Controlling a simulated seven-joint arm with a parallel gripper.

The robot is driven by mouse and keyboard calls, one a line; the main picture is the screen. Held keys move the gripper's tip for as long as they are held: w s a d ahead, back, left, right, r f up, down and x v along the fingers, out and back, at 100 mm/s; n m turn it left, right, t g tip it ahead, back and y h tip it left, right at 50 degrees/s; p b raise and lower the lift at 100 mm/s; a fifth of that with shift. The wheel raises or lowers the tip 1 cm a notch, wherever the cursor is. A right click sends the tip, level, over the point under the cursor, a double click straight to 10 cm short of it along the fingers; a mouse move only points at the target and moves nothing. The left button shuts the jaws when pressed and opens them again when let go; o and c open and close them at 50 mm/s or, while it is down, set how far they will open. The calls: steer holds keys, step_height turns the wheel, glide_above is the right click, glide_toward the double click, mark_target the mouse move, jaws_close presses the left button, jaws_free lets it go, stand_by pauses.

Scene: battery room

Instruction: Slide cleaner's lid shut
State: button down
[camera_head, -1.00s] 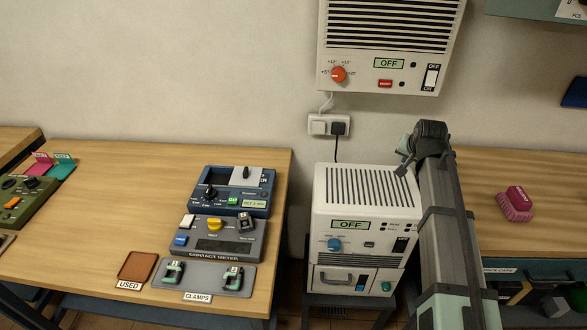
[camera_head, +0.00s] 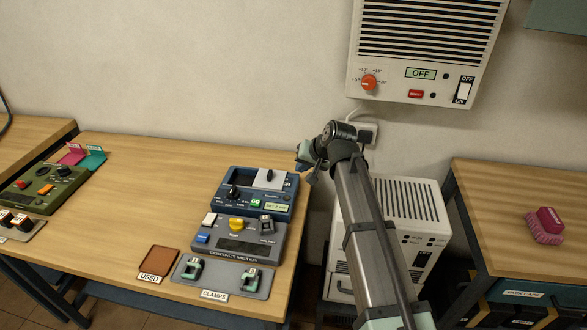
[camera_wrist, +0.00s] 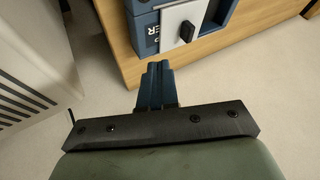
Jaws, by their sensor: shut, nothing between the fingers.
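The cleaner, a blue box (camera_head: 289,196), sits at the back right of the left table. Its pale grey lid (camera_head: 260,181) with a black knob (camera_head: 269,175) lies on its top. In the wrist view the lid (camera_wrist: 202,17) covers part of the box's lettering, with only the end "ER" clear beside it. My gripper (camera_head: 308,172) is just right of the cleaner, beyond the table edge, apart from the box. In the wrist view its blue fingers (camera_wrist: 157,67) are shut and empty, just short of the cleaner's side (camera_wrist: 147,35).
A grey contact meter (camera_head: 270,244) stands in front of the cleaner, with a clamp tray (camera_head: 225,290) before it. A white vented machine (camera_head: 420,200) stands right of the table, partly behind my arm.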

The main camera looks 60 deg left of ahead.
mark_target(258, 176)
steer(key=x, duration=0.8)
steer(key=shift+w+a+f, duration=0.1)
steer(key=shift+a+f, duration=0.1)
steer(key=shift+f, duration=0.1)
steer(key=shift+s+a+f, duration=0.15)
steer(key=shift+s+a, duration=0.85)
steer(key=shift+a, duration=0.1)
steer(key=shift+s+a, duration=0.4)
steer(key=shift+s, duration=0.05)
steer(key=s+a, duration=0.7)
steer(key=shift+s+a, duration=0.1)
steer(key=shift+s, duration=0.05)
steer(key=w+d, duration=0.3)
steer(key=shift+w+d, duration=0.2)
steer(key=shift+d, duration=0.05)
steer(key=v, duration=0.9)
steer(key=shift+r, duration=0.45)
